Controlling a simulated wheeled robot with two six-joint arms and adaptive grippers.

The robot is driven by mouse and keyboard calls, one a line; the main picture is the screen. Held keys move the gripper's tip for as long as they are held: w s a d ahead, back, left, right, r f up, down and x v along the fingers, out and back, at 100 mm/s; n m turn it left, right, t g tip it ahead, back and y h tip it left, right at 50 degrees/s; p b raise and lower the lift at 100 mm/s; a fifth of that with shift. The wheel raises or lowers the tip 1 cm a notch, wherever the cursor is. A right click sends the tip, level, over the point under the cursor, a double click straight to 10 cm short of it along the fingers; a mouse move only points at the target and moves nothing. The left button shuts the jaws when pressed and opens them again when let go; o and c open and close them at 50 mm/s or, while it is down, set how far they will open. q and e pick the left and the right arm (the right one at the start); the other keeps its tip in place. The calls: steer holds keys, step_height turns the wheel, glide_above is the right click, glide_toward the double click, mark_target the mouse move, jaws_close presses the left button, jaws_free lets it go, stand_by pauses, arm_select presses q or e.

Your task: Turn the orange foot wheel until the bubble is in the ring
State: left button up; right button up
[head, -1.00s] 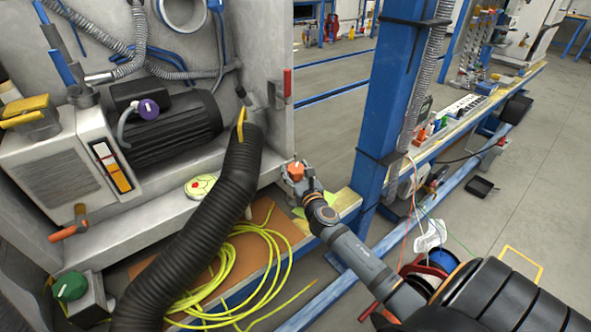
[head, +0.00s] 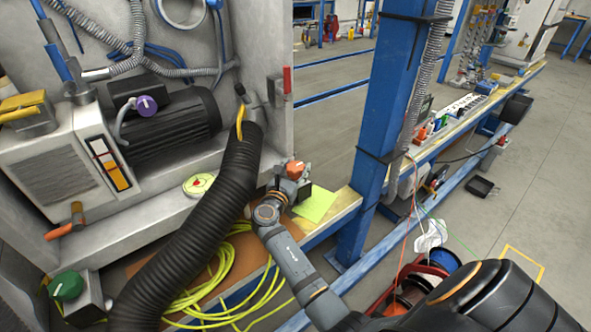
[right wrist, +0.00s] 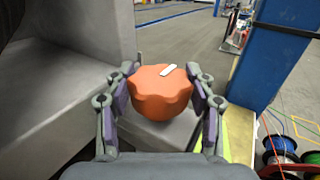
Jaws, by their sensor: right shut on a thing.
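The orange foot wheel (head: 295,169) sits on a grey block at the right end of the machine's ledge. In the right wrist view the orange wheel (right wrist: 160,92) is lobed and has a white mark on top. My right gripper (head: 290,178) is shut on it, with a finger on each side in the wrist view (right wrist: 161,95). The round bubble level (head: 199,185), pale yellow-green with a red mark, lies on the ledge left of the black hose. Its bubble is too small to place against the ring. My left gripper is not in view.
A thick black corrugated hose (head: 222,200) hangs between the level and the wheel. A yellow cable (head: 235,262) lies coiled below. A green knob (head: 68,285) is at lower left. A blue post (head: 385,120) stands right of the wheel, beside a yellow-green sheet (head: 315,204).

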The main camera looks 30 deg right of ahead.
steer(key=shift+g, duration=0.3)
steer(key=shift+m, duration=0.3)
steer(key=o, duration=1.2)
